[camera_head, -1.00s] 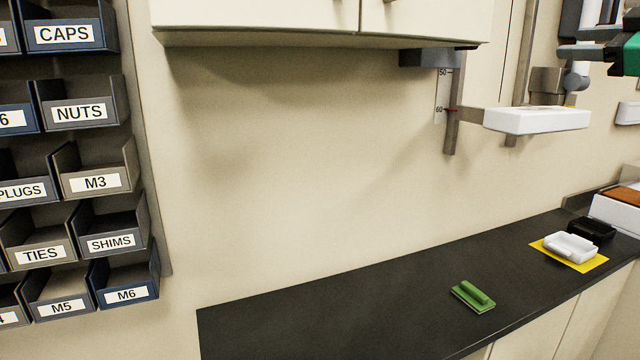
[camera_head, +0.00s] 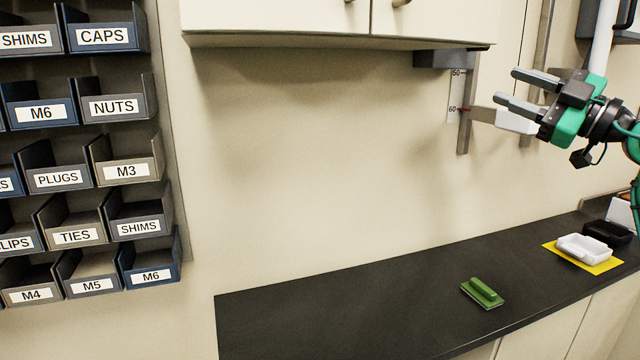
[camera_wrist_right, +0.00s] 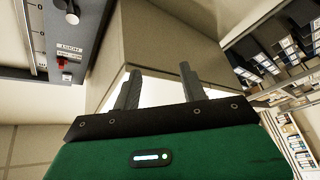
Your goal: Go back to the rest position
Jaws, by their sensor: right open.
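My right gripper (camera_head: 506,87) is at the upper right of the head view, with its arm coming in from the right edge. It is open, its two grey fingers apart and pointing left, with nothing between them. Its fingers also show in the right wrist view (camera_wrist_right: 158,82), apart and empty. In the head view it is in front of the white horizontal piece (camera_head: 516,122) on the wall rail and partly hides it. I cannot tell the distance between them. My left gripper is in neither view.
Labelled bins (camera_head: 130,168) fill the left wall. A cabinet (camera_head: 280,22) hangs above the dark counter (camera_head: 370,310). On the counter are a green block with a handle (camera_head: 483,292), a yellow mat (camera_head: 602,268) with a white tray (camera_head: 583,248), and a black tray (camera_head: 607,233). The counter's left part is clear.

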